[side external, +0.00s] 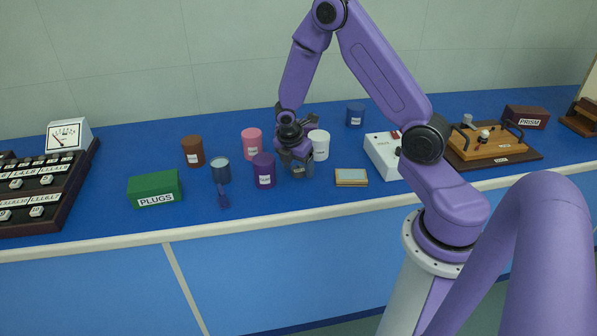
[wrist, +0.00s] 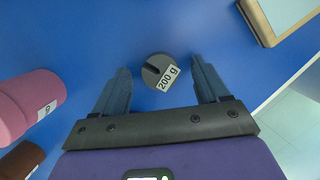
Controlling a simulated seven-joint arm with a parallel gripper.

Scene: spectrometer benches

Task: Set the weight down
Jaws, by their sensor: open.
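The weight, a small dark grey slotted disc with a "200 g" label, sits on the blue bench top and shows in the wrist view (wrist: 159,71). In the side external view it is at my gripper's tips and mostly hidden, so I cannot pick it out clearly. My gripper (side external: 298,168) points down at the bench among the coloured jars. In the wrist view my gripper (wrist: 160,78) has its two fingers spread wide, one on each side of the weight, with blue bench showing between each finger and the disc.
A purple jar (side external: 263,171), pink jar (side external: 252,143) and white jar (side external: 319,145) stand close around my gripper. A flat wood-framed plate (side external: 351,177) lies to the right, with a white box (side external: 383,155) beyond. The green PLUGS box (side external: 155,188) is left. Bench is clear in front.

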